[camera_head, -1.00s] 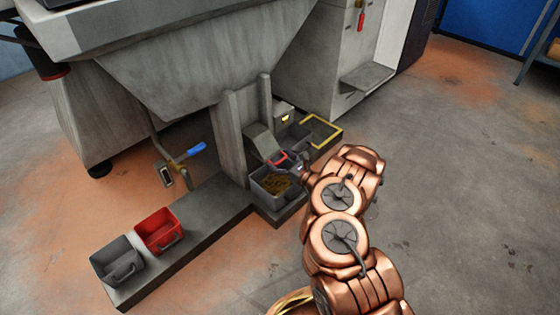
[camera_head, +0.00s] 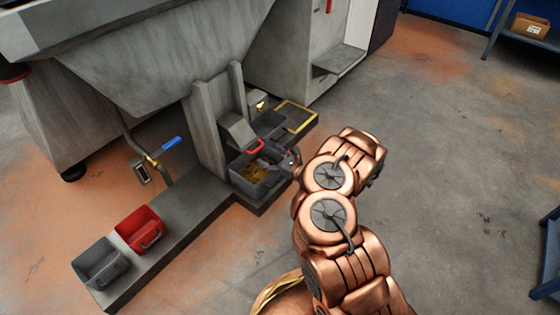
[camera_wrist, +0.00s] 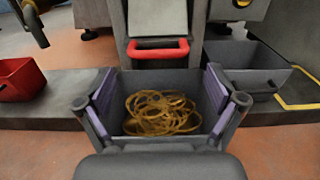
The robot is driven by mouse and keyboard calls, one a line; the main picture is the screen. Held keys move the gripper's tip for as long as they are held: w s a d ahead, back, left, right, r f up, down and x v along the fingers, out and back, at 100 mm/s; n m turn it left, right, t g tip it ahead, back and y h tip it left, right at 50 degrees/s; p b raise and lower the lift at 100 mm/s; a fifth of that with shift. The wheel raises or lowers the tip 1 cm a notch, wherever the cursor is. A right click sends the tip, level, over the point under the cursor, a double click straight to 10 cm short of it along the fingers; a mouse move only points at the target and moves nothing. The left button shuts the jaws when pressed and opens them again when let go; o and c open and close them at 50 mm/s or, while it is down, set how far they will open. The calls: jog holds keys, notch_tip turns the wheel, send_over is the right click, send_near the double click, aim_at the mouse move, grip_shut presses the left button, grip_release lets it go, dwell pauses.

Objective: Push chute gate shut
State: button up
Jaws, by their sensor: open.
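The chute (camera_head: 238,129) is a grey sloped spout on the machine's front. Its red gate handle (camera_head: 254,146) is a bar at the lower end; the handle (camera_wrist: 157,52) is straight ahead in the wrist view, below a pale grey panel (camera_wrist: 157,17). I cannot tell how far the gate is open. A grey bin (camera_head: 258,181) with tangled brass-coloured rings (camera_wrist: 160,113) stands under the chute. My gripper (camera_wrist: 160,90) is open and empty, its purple-padded fingers apart on either side of the bin in the wrist view. It touches nothing that I can see. My arm partly hides it in the head view.
A red bin (camera_head: 139,230) and another grey bin (camera_head: 99,263) sit on the low ledge at left. A blue-handled lever valve (camera_head: 170,143) hangs nearby. A yellow-outlined spot (camera_head: 297,117) lies right of the chute. The floor at right is open, with blue shelving at the edge.

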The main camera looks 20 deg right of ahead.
jog(key=v, duration=0.5)
jog(key=shift+s+d, duration=0.15)
jog(key=shift+s, duration=0.15)
jog(key=shift+r, duration=0.1)
